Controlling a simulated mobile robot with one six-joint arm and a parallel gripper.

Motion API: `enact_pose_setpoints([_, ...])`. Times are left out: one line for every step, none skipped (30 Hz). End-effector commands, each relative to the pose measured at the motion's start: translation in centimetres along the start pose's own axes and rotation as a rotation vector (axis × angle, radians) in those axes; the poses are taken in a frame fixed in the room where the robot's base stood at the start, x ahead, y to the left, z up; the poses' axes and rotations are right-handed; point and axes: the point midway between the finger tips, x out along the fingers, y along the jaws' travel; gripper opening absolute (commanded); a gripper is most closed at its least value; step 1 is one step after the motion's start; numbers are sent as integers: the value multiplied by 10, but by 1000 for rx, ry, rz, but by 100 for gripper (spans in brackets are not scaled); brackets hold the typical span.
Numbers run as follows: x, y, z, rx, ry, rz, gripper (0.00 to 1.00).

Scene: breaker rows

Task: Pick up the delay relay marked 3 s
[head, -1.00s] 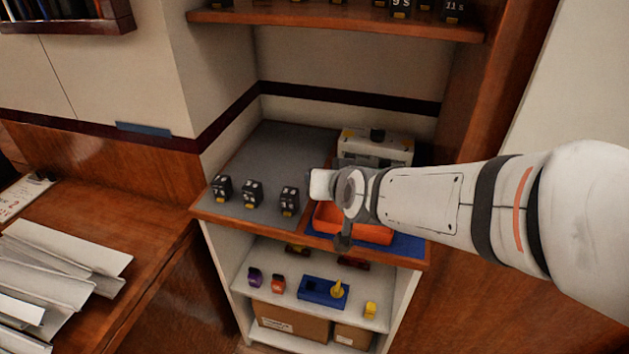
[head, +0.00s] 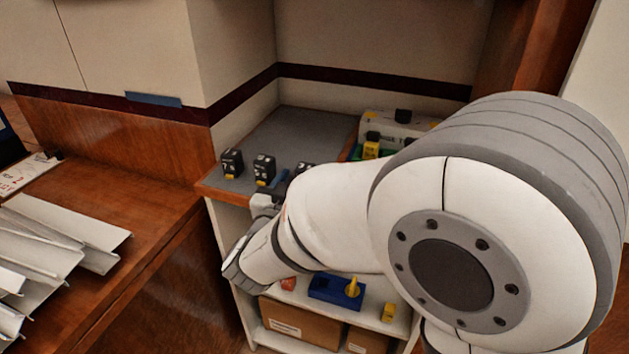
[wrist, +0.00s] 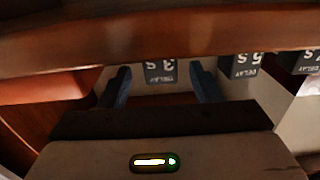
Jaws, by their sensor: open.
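The delay relay marked 3 s (wrist: 160,72) shows upside down in the wrist view, between my two fingers in the picture. In the head view it is the rightmost of the three dark relays (head: 305,167), mostly hidden by my arm. My gripper (wrist: 161,88) is open, with nothing held. In the head view its fingers (head: 281,178) are at the shelf's front edge, just in front of the row. The relay marked 5 s (wrist: 242,67) stands beside it, and the one marked 7 s (head: 232,163) is at the left end.
A wooden edge (wrist: 160,30) crosses the top of the wrist view. Behind my arm is a pale device (head: 400,125) with a yellow-and-black piece (head: 371,147) before it. A blue block with a yellow knob (head: 337,291) sits on the lower shelf. Grey shelf behind the relays is clear.

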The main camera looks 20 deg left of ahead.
Motion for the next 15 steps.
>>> enact_pose_setpoints([7, 0, 1, 1, 0, 2, 58])
enact_pose_setpoints([10, 0, 1, 1, 0, 1, 58])
enact_pose_setpoints([16, 0, 1, 1, 0, 2, 58])
enact_pose_setpoints([21, 1, 1, 1, 0, 3, 58])
enact_pose_setpoints([26, 0, 1, 1, 0, 3, 58])
enact_pose_setpoints([32, 0, 1, 1, 0, 1, 58])
enact_pose_setpoints([37, 0, 0, 1, 0, 2, 58])
enact_pose_setpoints([40, 0, 0, 0, -1, 2, 58])
enact_pose_setpoints([45, 0, 0, 1, -1, 0, 58])
enact_pose_setpoints([48, 0, 0, 0, -1, -1, 58])
enact_pose_setpoints([50, 0, 0, 0, -1, -1, 58])
enact_pose_setpoints([51, 0, 0, 0, -1, -2, 58])
enact_pose_setpoints([52, 0, 0, 0, -1, -2, 58])
enact_pose_setpoints([52, -1, -1, 0, -1, -3, 58])
enact_pose_setpoints([52, -1, -1, 0, -1, -3, 58])
